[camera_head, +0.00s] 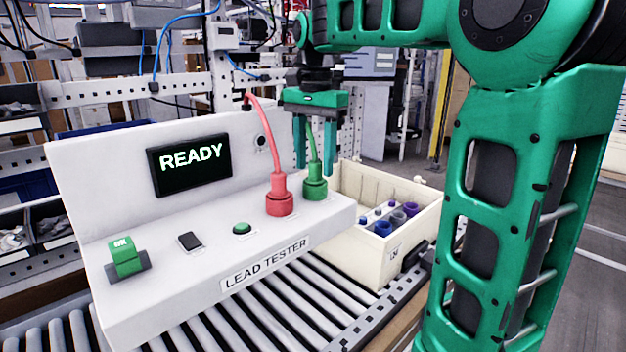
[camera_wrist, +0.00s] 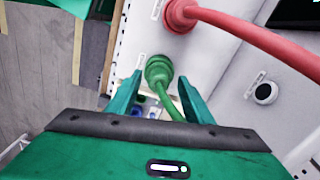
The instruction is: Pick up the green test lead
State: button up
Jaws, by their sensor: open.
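The green test lead (camera_head: 315,187) stands upright on the right part of the white lead tester's top, its cable rising toward my gripper. It also shows in the wrist view (camera_wrist: 159,72), with its cable running between the fingers. My gripper (camera_head: 315,172) is open, pointing down, with its two green fingers around or near the cable above the plug. In the wrist view the fingers (camera_wrist: 160,98) lie on both sides of the green lead. I cannot tell whether either finger touches it.
The red test lead (camera_head: 279,195) stands close left of the green one, its cable arching back. The lead tester (camera_head: 150,290) has a READY screen (camera_head: 190,160), a green button (camera_head: 242,228) and a green OK switch (camera_head: 123,255). A cream bin (camera_head: 350,255) with bottles stands to the right.

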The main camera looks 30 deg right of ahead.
aim_at(313, 162)
jog(key=shift+f, duration=0.75)
jog(key=shift+c, duration=0.5)
jog(key=c, duration=1.1)
jog(key=shift+o, duration=0.2)
jog(key=shift+r, duration=0.1)
jog(key=shift+r, duration=0.45)
jog(key=r, duration=0.3)
jog(key=shift+s+a+r, duration=0.1)
jog(key=shift+a+r, duration=0.15)
jog(key=s+a+r, duration=0.4)
jog(key=a+r, duration=0.2)
jog(key=a, duration=0.4)
jog(key=shift+s+r, duration=0.25)
jog(key=shift+s, duration=0.1)
